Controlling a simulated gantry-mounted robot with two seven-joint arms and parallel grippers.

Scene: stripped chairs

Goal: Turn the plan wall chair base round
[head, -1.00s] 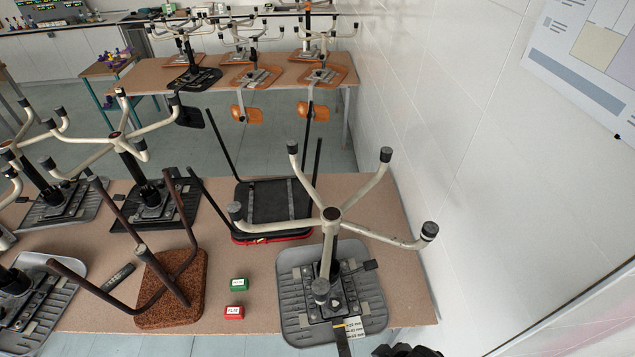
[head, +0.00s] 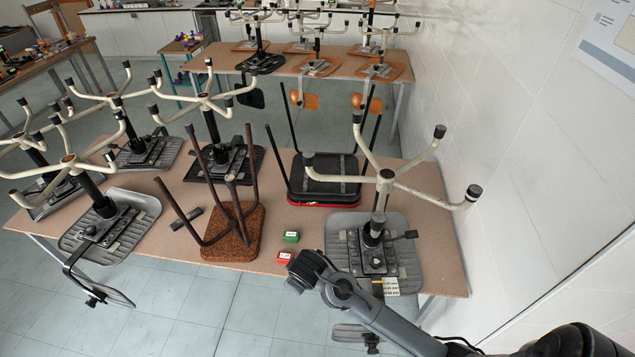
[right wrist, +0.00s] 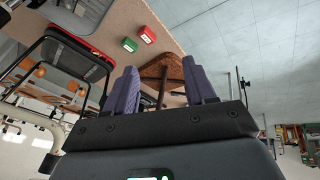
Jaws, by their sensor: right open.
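The plan wall chair is the grey upturned chair beside the white wall in the head view. Its grey seat (head: 340,236) lies on the table's right end. Its cream star base (head: 420,190) stands above on a dark column, with black-tipped legs spread out. My right arm reaches in from the lower right, in front of this seat, with its dark end left of the seat's near corner. In the right wrist view my right gripper (right wrist: 162,86) is open, with two purple fingers and nothing between them. It is apart from the base. My left gripper is out of view.
A green box (head: 291,236) and a red box (head: 284,257) sit left of the grey seat. A brown seat with dark legs (head: 238,240) and a black, red-rimmed seat (head: 322,180) are close by. The white wall (head: 540,170) limits room on the right.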

